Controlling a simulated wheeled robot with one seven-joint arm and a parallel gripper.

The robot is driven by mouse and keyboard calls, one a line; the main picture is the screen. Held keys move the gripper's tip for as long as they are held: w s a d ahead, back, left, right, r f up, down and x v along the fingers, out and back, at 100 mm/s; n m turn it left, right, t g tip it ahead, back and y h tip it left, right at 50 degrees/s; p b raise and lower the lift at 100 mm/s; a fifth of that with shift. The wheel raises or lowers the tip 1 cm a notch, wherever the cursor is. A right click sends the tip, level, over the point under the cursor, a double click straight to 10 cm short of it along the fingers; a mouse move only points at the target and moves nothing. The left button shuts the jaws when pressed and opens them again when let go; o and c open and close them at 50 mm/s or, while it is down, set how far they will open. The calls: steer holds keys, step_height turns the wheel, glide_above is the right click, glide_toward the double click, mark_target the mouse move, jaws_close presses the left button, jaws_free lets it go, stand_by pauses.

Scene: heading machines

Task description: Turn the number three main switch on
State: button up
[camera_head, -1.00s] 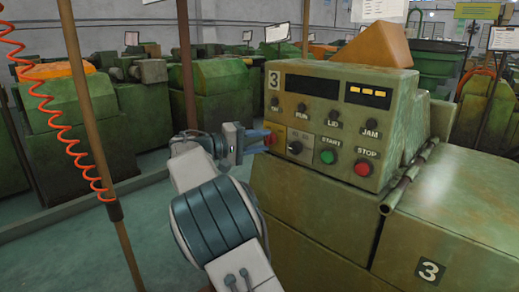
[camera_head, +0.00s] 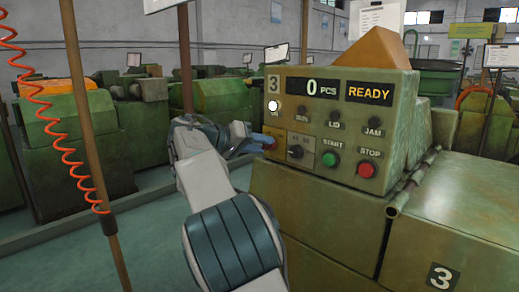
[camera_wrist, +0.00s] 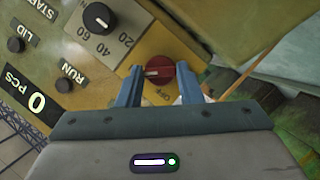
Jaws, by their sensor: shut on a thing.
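The number three machine's panel (camera_head: 316,95) stands right of my arm. Its display (camera_head: 309,88) reads "0 PCS" and a second display (camera_head: 369,94) reads "READY" in amber. A white lamp (camera_head: 273,106) at the panel's upper left is lit. The red main switch (camera_wrist: 160,73) sits on a yellow plate, with the word "OFF" visible beside it; part of the plate's lettering is hidden. It shows in the head view (camera_head: 270,144) at my fingertips. My gripper (camera_wrist: 158,87) is shut on the red switch, a blue finger on each side.
A black dial (camera_head: 295,152), a green START button (camera_head: 330,159) and a red STOP button (camera_head: 366,170) are close to the right. A post (camera_head: 92,140) with a coiled red hose stands at the left. Open floor lies left of my arm.

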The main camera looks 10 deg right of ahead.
stand_by(0.5)
steer(key=o, duration=1)
steer(key=shift+a, duration=0.1)
steer(key=p+v, duration=0.2)
steer(key=v, duration=1.1)
steer(key=shift+s+a+r+p, duration=0.15)
steer(key=shift+s+a+p, duration=0.05)
steer(key=shift+a+p, duration=0.1)
